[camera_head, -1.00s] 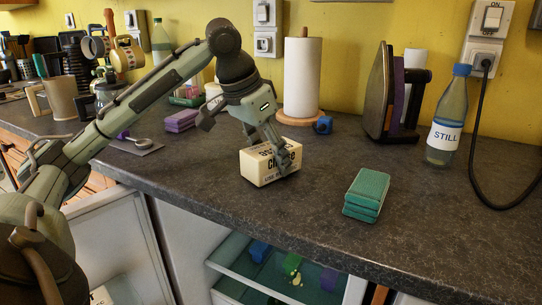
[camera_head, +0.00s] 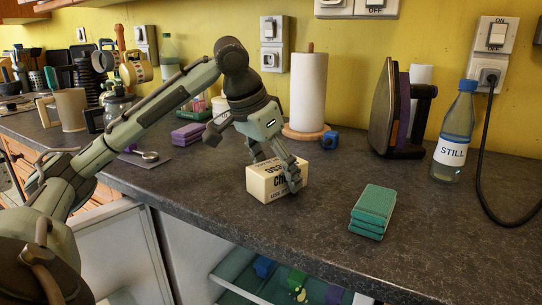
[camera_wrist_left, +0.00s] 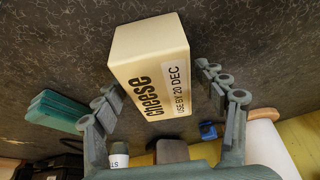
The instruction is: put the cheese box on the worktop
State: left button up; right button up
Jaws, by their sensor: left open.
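The cheese box (camera_head: 264,184) is a cream block with black lettering. It rests on the dark speckled worktop (camera_head: 230,205), near its front edge. In the left wrist view the box (camera_wrist_left: 152,62) shows the words "cheese" and "use by 20 Dec". My left gripper (camera_head: 279,180) is at the box from above and behind. In the left wrist view its fingers (camera_wrist_left: 165,100) are spread on either side of the box, with gaps visible, so it is open. My right gripper is not in view.
Stacked green sponges (camera_head: 372,212) lie to the right of the box. A paper towel roll (camera_head: 308,92), a small blue object (camera_head: 329,142), an iron (camera_head: 393,115) and a water bottle (camera_head: 453,135) stand behind. An open fridge (camera_head: 240,272) is below. Worktop between box and sponges is clear.

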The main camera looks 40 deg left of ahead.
pick_arm(q)
jog(key=v, duration=1.2)
